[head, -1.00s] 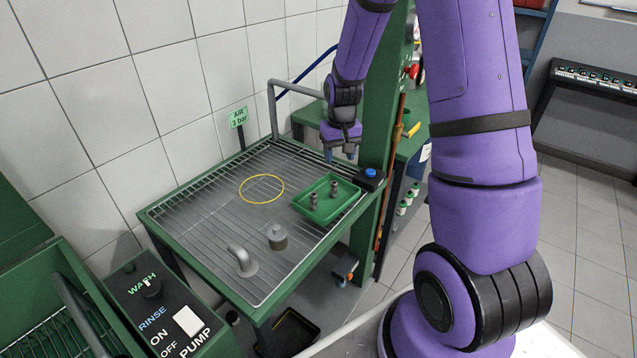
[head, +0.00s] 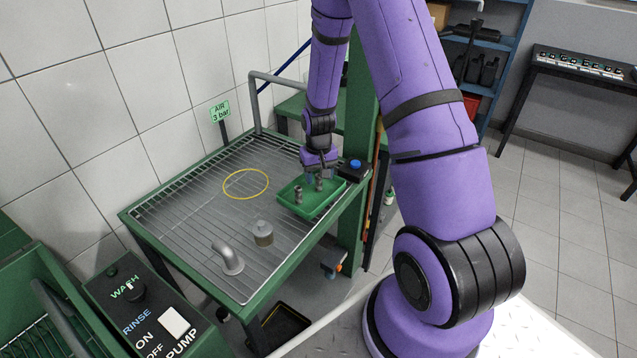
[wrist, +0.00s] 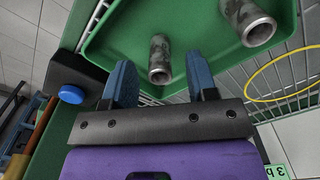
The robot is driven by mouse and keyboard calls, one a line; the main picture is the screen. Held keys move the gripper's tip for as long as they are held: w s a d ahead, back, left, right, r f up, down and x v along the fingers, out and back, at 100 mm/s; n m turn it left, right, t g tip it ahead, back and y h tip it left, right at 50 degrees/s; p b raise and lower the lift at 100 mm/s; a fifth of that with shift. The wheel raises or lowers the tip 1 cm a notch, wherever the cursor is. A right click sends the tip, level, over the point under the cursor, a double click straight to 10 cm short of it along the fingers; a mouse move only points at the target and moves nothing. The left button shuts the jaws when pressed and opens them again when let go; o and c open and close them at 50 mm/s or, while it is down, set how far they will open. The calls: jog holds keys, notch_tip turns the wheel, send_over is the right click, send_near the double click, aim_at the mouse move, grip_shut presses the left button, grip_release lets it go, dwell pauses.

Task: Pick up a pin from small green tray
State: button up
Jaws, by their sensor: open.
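The small green tray (head: 290,203) sits on the wire-rack table, near its right edge. In the wrist view one pin (wrist: 160,60) is close in front of my gripper, between the lines of the two blue fingers, and the other pin (wrist: 248,22) is farther off to the upper right. My gripper (wrist: 160,85) is open and empty. In the head view my gripper (head: 317,173) is low over the tray's back side; its fingertips are partly hidden.
A black box with a blue button (head: 355,168) stands beside the tray on the right. A grey capped cylinder (head: 263,233) and a bent grey pipe (head: 228,259) are nearer the front. A yellow ring (head: 246,184) lies left of the tray. A green post is right behind.

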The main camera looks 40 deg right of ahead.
aim_at(318, 175)
jog(key=shift+f, duration=1.6)
grip_shut()
jog(key=shift+r, duration=0.2)
